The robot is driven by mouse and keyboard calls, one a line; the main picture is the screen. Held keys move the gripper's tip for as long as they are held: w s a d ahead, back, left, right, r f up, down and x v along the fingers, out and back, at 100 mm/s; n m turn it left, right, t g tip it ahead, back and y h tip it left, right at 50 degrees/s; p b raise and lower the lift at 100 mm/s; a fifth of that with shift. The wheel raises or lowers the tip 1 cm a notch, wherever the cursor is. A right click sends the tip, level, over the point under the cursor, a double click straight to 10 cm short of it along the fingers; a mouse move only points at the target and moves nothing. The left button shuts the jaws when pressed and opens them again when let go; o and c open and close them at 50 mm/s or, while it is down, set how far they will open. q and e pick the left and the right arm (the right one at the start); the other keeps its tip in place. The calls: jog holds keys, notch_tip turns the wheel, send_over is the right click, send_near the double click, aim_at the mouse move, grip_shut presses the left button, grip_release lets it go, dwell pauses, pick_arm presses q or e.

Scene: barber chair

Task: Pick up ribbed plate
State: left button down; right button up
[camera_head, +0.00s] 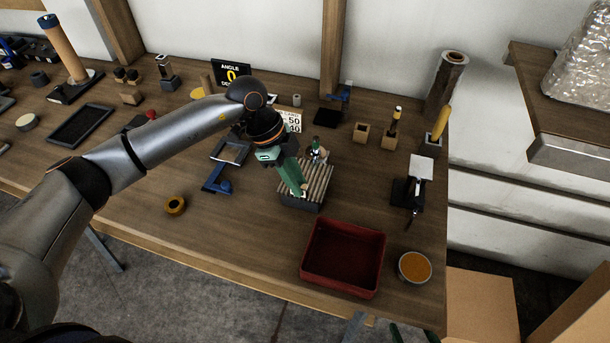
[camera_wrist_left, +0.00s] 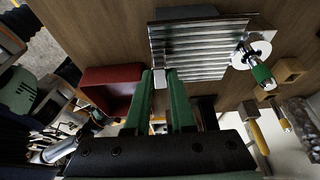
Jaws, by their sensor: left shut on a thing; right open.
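The ribbed plate (camera_head: 318,184), pale grey with parallel ridges, lies on a dark block on the wooden table. It fills the upper middle of the left wrist view (camera_wrist_left: 203,48). My left gripper (camera_head: 301,193) reaches down at its near left edge. In the left wrist view the green fingertips (camera_wrist_left: 160,77) are shut on a small pale piece at the plate's edge, seemingly part of it. A round fitting with a green-and-silver knob (camera_wrist_left: 258,68) stands at the plate's far side. My right gripper (camera_head: 412,334) shows only its green fingertips, apart and empty, at the bottom edge.
A red tray (camera_head: 343,291) stands close in front of the plate, with an orange-topped round tin (camera_head: 414,267) to its right. A tape roll (camera_head: 175,205) and blue bracket (camera_head: 216,180) lie to the left. A black stand (camera_head: 407,193) is at right.

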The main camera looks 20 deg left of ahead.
pick_arm(q)
jog(key=shift+r, duration=0.1)
notch_tip(320, 180, up, 10)
dwell(0.4)
